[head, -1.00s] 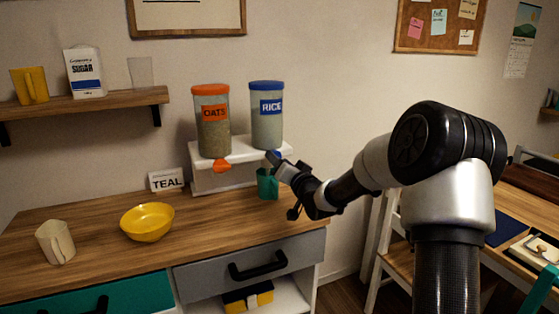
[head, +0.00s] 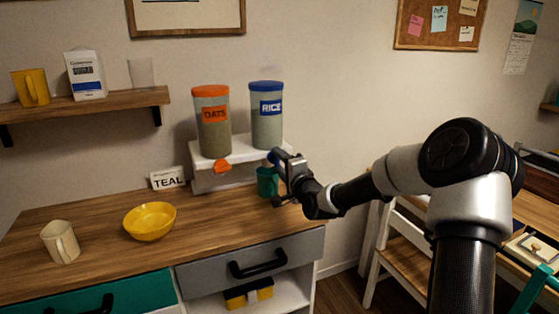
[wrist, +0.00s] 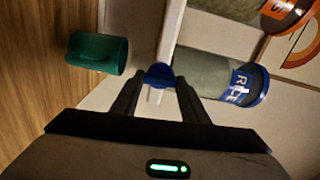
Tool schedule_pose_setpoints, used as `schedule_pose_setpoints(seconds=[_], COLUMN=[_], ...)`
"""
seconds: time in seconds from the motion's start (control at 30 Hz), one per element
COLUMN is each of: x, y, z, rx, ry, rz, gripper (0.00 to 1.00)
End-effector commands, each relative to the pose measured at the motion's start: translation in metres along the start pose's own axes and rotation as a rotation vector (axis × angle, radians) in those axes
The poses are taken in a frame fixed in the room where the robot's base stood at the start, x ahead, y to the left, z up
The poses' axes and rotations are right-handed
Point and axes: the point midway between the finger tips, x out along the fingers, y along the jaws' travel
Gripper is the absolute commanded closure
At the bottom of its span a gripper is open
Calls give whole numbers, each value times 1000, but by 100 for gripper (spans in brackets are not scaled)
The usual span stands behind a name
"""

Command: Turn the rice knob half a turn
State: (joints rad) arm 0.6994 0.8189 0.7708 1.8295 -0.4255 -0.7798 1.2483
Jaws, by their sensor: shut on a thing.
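The rice dispenser (head: 267,130), a clear canister with a blue lid and a blue RICE label, stands on the white stand (head: 238,152). It also shows in the wrist view (wrist: 222,80). Its blue knob (wrist: 158,75) is below it at the stand's front, between the fingertips of my gripper (wrist: 157,88). My gripper (head: 277,158) is shut on the knob. In the head view the gripper mostly hides the knob. The teal cup (head: 267,183) stands on the counter below the knob and also shows in the wrist view (wrist: 97,53).
The oats dispenser (head: 212,135) with its orange knob (head: 221,166) stands to the left of the rice. A TEAL card (head: 168,179), a yellow bowl (head: 149,222) and a cream mug (head: 61,242) are on the counter (head: 200,230). The counter's middle is clear.

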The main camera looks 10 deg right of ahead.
Motion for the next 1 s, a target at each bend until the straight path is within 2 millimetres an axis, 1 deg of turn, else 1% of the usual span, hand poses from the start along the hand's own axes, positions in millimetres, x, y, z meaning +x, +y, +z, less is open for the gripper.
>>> schedule_pose_setpoints(seconds=[0.1,0.3,0.87,0.9,1.0], x=[0,0,0,0,0], y=[0,0,1,1,1], z=[-1,0,0,0,0], rx=[64,134,162,162,161], ry=[1,1,0,0,0], rz=[1,1,1,1,1], gripper=[82,82,82,56,41])
